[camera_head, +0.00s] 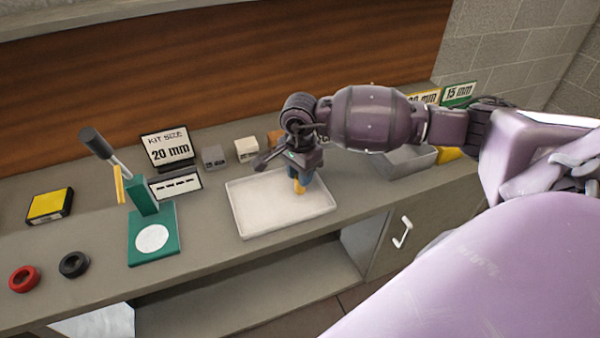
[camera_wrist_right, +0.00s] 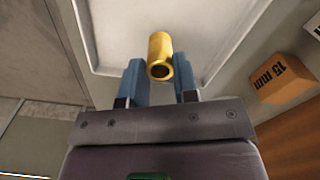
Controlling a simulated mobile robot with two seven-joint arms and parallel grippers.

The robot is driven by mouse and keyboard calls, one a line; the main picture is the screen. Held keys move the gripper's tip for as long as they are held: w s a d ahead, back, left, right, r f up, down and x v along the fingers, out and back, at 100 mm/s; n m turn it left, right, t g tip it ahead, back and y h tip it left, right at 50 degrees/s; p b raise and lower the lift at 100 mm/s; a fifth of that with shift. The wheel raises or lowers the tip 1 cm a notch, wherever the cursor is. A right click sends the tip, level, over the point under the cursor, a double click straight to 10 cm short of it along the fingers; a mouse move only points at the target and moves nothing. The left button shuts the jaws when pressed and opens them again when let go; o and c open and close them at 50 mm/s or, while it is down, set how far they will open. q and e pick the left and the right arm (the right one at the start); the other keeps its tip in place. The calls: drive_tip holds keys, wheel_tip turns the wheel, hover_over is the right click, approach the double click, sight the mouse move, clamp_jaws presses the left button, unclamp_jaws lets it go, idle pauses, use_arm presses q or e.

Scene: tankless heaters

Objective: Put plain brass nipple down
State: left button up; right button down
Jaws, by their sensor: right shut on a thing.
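The plain brass nipple (camera_wrist_right: 160,55) is a short gold tube with an open end. My right gripper (camera_wrist_right: 161,82) is shut on it, with a blue finger on each side. In the head view the right gripper (camera_head: 303,177) is over the right part of the white tray (camera_head: 262,219), and the nipple (camera_head: 299,187) shows at its fingertips. The tray (camera_wrist_right: 110,66) lies behind the nipple in the right wrist view. I cannot tell whether the nipple touches the tray floor. The rest of the tray looks empty. My left gripper is not in view.
A green press (camera_head: 152,222) with a lever stands left of the tray, beside a "20 mm" sign (camera_head: 169,150). Red (camera_head: 23,279) and black (camera_head: 74,264) rings and a yellow-topped block (camera_head: 49,205) lie further left. A grey bin (camera_head: 405,161) stands to the right.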

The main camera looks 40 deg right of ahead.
drive_tip(key=shift+f, duration=0.1)
drive_tip(key=c, duration=0.9)
unclamp_jaws()
wheel_tip(320, 180, up, 12)
drive_tip(key=shift+r, duration=0.15)
